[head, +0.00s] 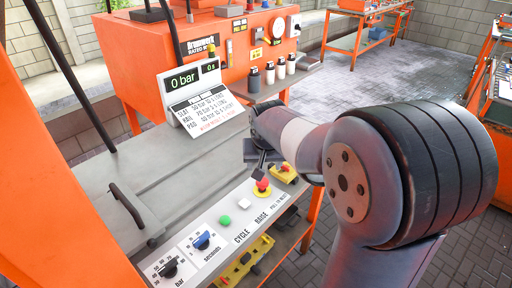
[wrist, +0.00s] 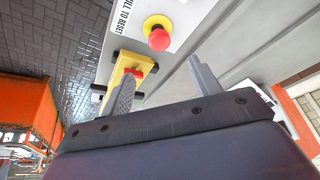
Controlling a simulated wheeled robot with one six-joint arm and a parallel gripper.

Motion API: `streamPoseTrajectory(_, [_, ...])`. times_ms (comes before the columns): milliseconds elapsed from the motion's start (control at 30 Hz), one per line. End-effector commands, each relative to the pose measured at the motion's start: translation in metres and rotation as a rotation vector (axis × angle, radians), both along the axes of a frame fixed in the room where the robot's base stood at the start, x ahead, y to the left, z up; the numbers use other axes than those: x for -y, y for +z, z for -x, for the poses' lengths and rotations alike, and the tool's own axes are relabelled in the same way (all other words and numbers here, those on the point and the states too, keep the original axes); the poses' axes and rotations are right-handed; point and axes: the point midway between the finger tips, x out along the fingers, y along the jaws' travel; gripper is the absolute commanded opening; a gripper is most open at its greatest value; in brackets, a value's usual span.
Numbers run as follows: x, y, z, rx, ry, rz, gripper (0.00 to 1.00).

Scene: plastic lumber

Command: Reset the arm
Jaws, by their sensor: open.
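My arm reaches in from the right in the head view, over the front of an orange press. My gripper (head: 262,160) is open above the control strip, and part of it is hidden by my wrist. In the wrist view, its two grey fingers (wrist: 163,88) stand wide apart with nothing seen between their tips. A red mushroom button on a yellow ring (head: 262,186) lies just below the gripper; it also shows in the wrist view (wrist: 159,38), beyond the fingers. A yellow box with a red button (head: 284,173) sits beside it and appears close behind the left finger in the wrist view (wrist: 132,72).
The control strip holds a green button (head: 225,221), a white button (head: 244,204), a blue knob (head: 201,240) and a black knob (head: 169,268). A display reading 0 bar (head: 183,80) stands behind. Open paved floor (head: 345,85) lies beyond.

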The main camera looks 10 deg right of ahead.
Motion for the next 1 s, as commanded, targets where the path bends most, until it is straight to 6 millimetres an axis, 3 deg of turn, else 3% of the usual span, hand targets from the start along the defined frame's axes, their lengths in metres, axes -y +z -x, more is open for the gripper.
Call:
streamPoseTrajectory(167, [0.001, -0.016, -0.006, -0.004, 0.0, 0.0, 0.59])
streamPoseTrajectory(600, [0.006, -0.091, -0.036, -0.005, -0.001, 0.001, 0.59])
streamPoseTrajectory(800, [0.007, -0.118, -0.04, -0.005, -0.001, 0.0, 0.59])
streamPoseTrajectory(1000, [0.006, -0.102, -0.036, 0.0, 0.0, 0.0, 0.59])
